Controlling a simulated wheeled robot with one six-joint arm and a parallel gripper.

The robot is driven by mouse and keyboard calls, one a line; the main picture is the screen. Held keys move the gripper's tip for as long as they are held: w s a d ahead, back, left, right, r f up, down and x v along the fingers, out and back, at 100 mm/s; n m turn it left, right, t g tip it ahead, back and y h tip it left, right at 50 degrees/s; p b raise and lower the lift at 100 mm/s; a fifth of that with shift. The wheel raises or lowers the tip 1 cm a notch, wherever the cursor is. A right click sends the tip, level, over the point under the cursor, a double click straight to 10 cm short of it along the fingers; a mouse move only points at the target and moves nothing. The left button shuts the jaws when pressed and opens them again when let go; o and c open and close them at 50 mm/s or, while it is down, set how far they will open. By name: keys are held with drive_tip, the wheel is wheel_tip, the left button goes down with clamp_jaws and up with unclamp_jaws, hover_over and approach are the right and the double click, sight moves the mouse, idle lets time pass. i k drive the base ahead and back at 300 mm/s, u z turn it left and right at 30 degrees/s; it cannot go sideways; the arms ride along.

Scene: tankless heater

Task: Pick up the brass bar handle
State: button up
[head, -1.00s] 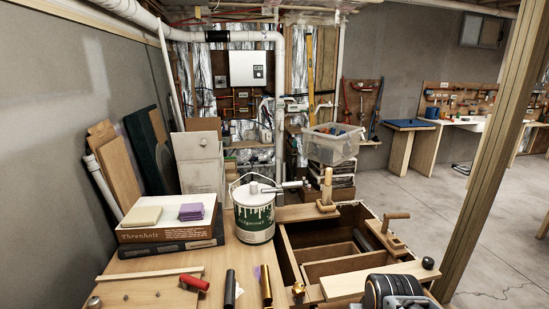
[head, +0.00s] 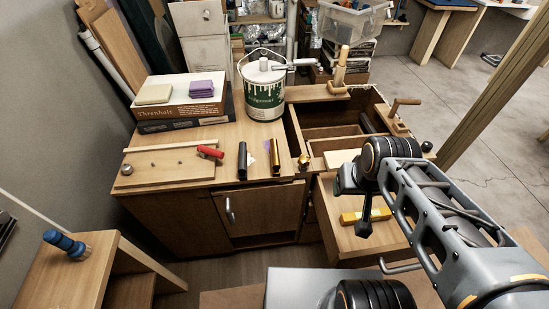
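The brass bar handle (head: 275,156) is a short gold-coloured bar near the front edge of the wooden workbench (head: 205,133), in the head view. It lies beside a similar black bar (head: 242,161), which is to its left. A round brass knob (head: 304,160) is to its right. My gripper (head: 360,222) is in front of the bench, to the right of and nearer than the brass bar, apart from it. Its dark fingers are seen at an angle, so I cannot tell whether they are open or shut. Nothing hides the brass bar.
A paint can (head: 264,98) stands behind the bars. A red-handled tool (head: 210,151) lies on a board at left. An open drawer (head: 352,242) holding a yellow level (head: 366,215) juts out below my arm. A stool (head: 70,270) with a blue brush (head: 64,243) is at front left.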

sight(276, 166)
drive_tip(key=z, duration=0.15)
drive_tip(key=k, duration=1)
drive_tip(key=u, duration=1.25)
drive_tip(key=i, duration=1.45)
drive_tip(key=z, duration=1)
